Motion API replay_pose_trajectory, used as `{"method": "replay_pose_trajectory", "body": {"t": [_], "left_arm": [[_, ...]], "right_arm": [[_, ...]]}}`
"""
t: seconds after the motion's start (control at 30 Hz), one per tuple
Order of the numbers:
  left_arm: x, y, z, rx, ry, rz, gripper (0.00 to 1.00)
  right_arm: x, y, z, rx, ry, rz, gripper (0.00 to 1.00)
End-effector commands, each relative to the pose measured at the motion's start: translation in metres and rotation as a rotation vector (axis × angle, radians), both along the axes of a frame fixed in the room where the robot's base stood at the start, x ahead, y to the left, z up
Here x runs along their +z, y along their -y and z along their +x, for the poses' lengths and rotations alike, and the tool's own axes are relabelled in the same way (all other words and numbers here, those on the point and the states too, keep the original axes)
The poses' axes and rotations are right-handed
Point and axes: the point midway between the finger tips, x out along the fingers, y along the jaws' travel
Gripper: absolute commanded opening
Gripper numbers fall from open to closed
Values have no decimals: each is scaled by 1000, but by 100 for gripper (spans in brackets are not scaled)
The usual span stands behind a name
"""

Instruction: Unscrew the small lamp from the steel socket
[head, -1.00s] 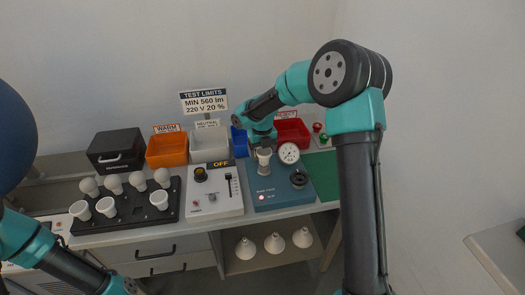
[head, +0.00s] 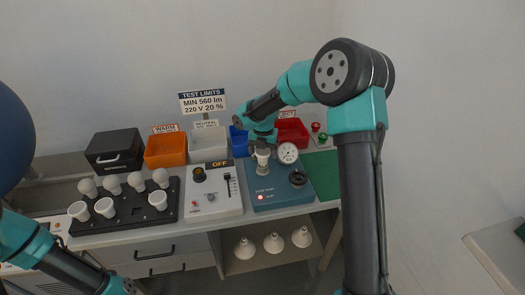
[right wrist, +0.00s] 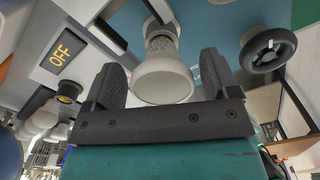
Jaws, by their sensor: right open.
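The small lamp (head: 262,154), white with a flat round face, stands upright in the steel socket (head: 262,170) on the blue tester box (head: 275,199). My right gripper (head: 262,141) is just above and behind the lamp. In the wrist view its two fingers (right wrist: 158,78) are apart, one on each side of the lamp, with gaps visible. My left arm shows at the lower left, but its gripper is out of view.
A round dial gauge (head: 288,153) stands close to the right of the lamp, with a black ring (head: 298,178) in front of it. A white control box (head: 213,198) reading OFF is to the left. Bins (head: 209,146) line the back. A rack (head: 126,213) holds several lamps.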

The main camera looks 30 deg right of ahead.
Motion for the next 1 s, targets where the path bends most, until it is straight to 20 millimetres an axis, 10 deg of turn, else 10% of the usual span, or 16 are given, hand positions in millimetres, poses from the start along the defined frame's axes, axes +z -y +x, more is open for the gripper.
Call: {"method": "replay_pose_trajectory", "body": {"t": [1.0], "left_arm": [[0,0,0,0,0,0,100]], "right_arm": [[0,6,-9,-931,0,0,81]]}}
